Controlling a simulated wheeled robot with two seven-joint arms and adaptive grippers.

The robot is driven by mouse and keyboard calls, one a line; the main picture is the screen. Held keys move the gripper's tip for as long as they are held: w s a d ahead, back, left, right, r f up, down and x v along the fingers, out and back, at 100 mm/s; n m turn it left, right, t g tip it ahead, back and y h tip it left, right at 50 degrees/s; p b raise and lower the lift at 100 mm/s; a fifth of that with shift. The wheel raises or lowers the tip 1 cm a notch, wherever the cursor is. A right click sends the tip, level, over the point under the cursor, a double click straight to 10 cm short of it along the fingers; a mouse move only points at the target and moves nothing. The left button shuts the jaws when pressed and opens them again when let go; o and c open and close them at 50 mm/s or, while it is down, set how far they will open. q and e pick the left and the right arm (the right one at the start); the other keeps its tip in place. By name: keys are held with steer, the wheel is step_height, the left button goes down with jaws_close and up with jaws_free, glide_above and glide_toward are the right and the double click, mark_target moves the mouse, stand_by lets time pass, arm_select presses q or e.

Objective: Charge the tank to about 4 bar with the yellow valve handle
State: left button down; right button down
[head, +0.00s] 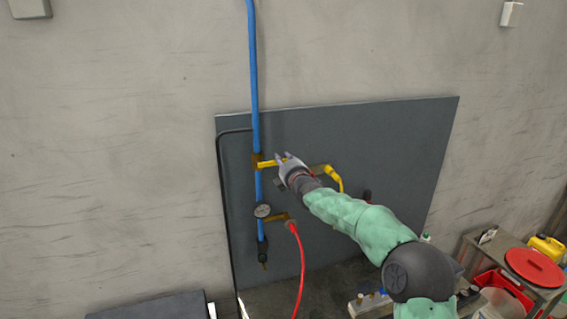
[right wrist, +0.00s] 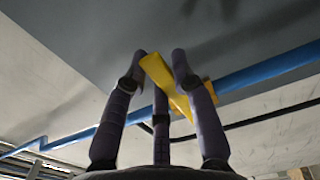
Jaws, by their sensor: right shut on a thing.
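The yellow valve handle (head: 268,164) points right from the brass valve body on the vertical blue pipe. My right gripper (head: 282,165) is shut on the outer part of the handle. In the right wrist view the yellow handle (right wrist: 165,82) lies between the fingers (right wrist: 160,58), with the blue pipe behind it. A round pressure gauge (head: 262,211) sits lower on the pipe; its needle is too small to read. I cannot make out a tank. My left gripper is not in view.
A red hose (head: 301,265) hangs from a brass fitting below the handle. A yellow curved piece (head: 332,176) is on the dark panel (head: 400,150) right of my gripper. A black hose (head: 224,210) runs left of the pipe. A cart with a red lid (head: 534,267) stands lower right.

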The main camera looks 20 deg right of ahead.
steer(key=c, duration=1)
jaws_free()
steer(key=shift+s, duration=0.1)
steer(key=s, duration=1.1)
steer(key=shift+s+d, duration=0.2)
steer(key=shift+s, duration=0.2)
